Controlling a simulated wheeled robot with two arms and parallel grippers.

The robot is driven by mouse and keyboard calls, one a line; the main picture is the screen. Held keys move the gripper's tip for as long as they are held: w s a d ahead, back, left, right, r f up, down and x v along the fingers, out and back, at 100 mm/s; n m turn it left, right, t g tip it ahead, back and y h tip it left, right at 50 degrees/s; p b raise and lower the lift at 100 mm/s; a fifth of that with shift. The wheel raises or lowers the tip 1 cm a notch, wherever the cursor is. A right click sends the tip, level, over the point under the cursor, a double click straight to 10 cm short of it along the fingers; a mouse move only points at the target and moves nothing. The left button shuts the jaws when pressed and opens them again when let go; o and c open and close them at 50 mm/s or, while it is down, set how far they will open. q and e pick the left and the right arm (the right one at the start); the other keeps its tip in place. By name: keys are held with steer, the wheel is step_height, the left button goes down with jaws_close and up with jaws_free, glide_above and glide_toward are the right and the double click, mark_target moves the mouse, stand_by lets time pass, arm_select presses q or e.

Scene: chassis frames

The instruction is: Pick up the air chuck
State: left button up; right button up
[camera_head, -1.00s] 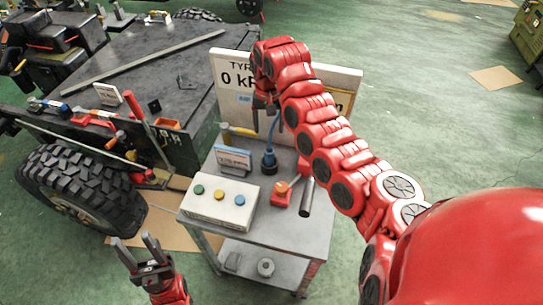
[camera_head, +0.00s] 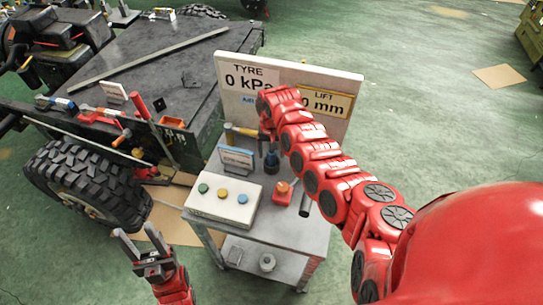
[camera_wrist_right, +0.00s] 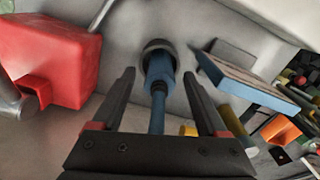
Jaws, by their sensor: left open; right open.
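The air chuck (camera_head: 271,161) is a blue piece with a dark round end and a blue hose. It stands on the grey cart top (camera_head: 285,228). In the right wrist view the air chuck (camera_wrist_right: 160,66) lies between the two dark fingers of my right gripper (camera_wrist_right: 165,66), with gaps on both sides. The fingers do not appear to touch it. My right gripper is open and empty; its fingers are hard to make out in the head view. My left gripper (camera_head: 137,233) is open and empty, left of the cart and low.
A box with three coloured buttons (camera_head: 222,203), a small sign (camera_head: 237,158) and a red block (camera_head: 283,193) stand close around the chuck. A yellow-handled tool (camera_head: 242,131) lies behind. A display board (camera_head: 330,80) rises at the back. A vehicle with a tyre (camera_head: 85,190) is left.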

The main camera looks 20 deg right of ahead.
steer(key=shift+f, duration=0.7)
jaws_close()
